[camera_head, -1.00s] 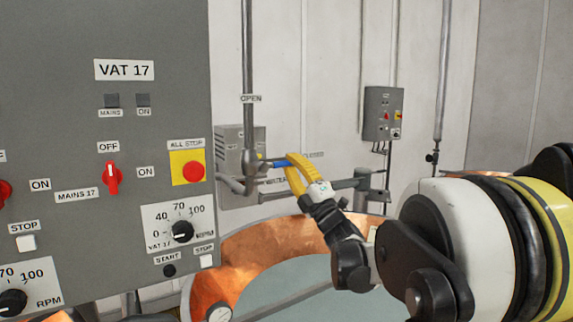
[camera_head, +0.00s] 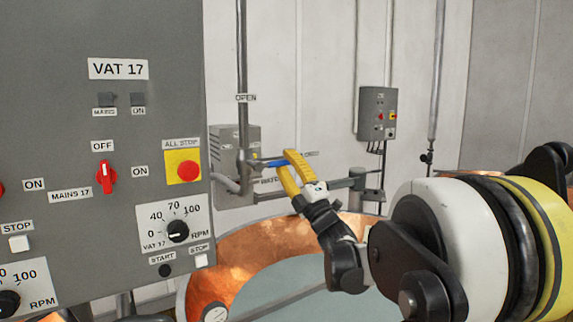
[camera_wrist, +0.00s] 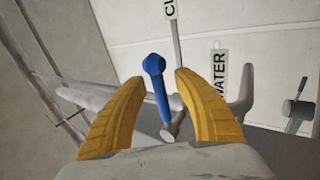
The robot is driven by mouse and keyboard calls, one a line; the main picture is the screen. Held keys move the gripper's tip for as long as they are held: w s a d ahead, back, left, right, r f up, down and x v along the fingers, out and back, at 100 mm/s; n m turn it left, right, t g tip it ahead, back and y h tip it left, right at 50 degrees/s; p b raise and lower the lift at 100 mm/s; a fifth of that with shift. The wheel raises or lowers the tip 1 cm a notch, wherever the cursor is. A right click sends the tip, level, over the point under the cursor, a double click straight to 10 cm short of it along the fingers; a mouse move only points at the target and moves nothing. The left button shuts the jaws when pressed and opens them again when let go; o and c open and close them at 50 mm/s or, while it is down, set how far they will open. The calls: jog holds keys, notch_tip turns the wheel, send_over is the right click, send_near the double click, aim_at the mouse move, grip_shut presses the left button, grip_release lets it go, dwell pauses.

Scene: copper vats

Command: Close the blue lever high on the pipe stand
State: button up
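The blue lever (camera_head: 268,162) sits on a valve of the grey pipe stand (camera_head: 243,120), left of my gripper. It points to the right, roughly toward a small label (camera_head: 311,154) too small to read surely. An OPEN label (camera_head: 246,98) is above the valve. My gripper (camera_head: 288,158) has its yellow fingers at the lever's right end. In the wrist view the lever (camera_wrist: 158,88) stands between the two spread fingers of my gripper (camera_wrist: 160,82), with a visible gap on each side. The fingers are open and hold nothing.
The VAT 17 control panel (camera_head: 100,130) fills the left side. A copper vat (camera_head: 245,255) lies below my arm. A WATER label shows in the wrist view (camera_wrist: 219,75). A small grey box (camera_head: 377,112) hangs on the back wall.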

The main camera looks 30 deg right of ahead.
jog(key=v, duration=1.2)
